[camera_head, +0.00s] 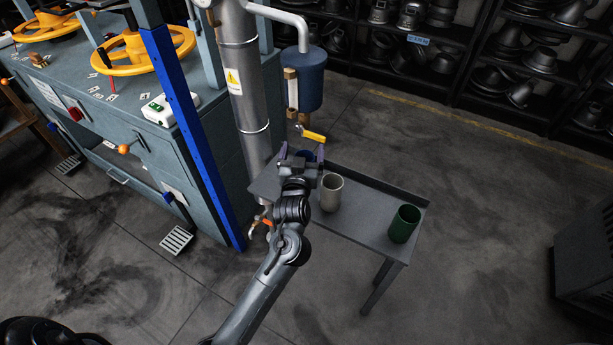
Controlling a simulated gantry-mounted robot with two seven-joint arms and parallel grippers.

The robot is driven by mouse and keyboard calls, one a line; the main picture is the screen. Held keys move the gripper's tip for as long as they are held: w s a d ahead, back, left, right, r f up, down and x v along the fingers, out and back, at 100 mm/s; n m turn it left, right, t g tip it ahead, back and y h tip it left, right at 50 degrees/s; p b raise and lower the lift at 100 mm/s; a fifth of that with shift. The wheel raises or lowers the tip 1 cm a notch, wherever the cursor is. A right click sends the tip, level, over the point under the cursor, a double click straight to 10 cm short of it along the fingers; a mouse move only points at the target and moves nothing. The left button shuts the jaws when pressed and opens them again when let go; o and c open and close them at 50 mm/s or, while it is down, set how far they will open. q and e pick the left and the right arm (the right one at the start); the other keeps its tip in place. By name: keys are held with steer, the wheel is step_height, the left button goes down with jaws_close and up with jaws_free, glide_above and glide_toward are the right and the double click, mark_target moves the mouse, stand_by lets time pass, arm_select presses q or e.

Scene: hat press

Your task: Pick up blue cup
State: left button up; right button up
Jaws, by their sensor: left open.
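The blue cup (306,154) stands at the far left end of the small grey table. Only a dark blue piece of it shows; my left gripper and wrist hide the rest. My left gripper (302,151) is open, with one finger on each side of the cup in the picture. I cannot tell whether the fingers touch it. My right gripper is not in view.
On the grey table (365,214), a beige cup (331,192) stands close to the right of my gripper. A green cup (404,223) stands near the right end. A vertical pipe (240,80) and a blue tank (304,78) rise behind the table's left end.

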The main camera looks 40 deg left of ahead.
arm_select(q)
steer(key=b, duration=0.4)
glide_toward(305, 152)
steer(key=w, duration=0.2)
steer(key=b+x, duration=0.1)
steer(key=x, duration=0.1)
steer(key=b+x, duration=0.1)
steer(key=x, duration=0.4)
steer(key=shift+s+a+f+b, duration=0.1)
steer(key=shift+s+a+b, duration=0.2)
steer(key=shift+a+b, duration=0.1)
steer(key=shift+w+a, duration=0.2)
steer(key=shift+w, duration=0.15)
steer(key=shift+s, duration=0.1)
steer(key=shift+d, duration=0.1)
steer(key=shift+c, duration=0.8)
steer(key=c, duration=1.4)
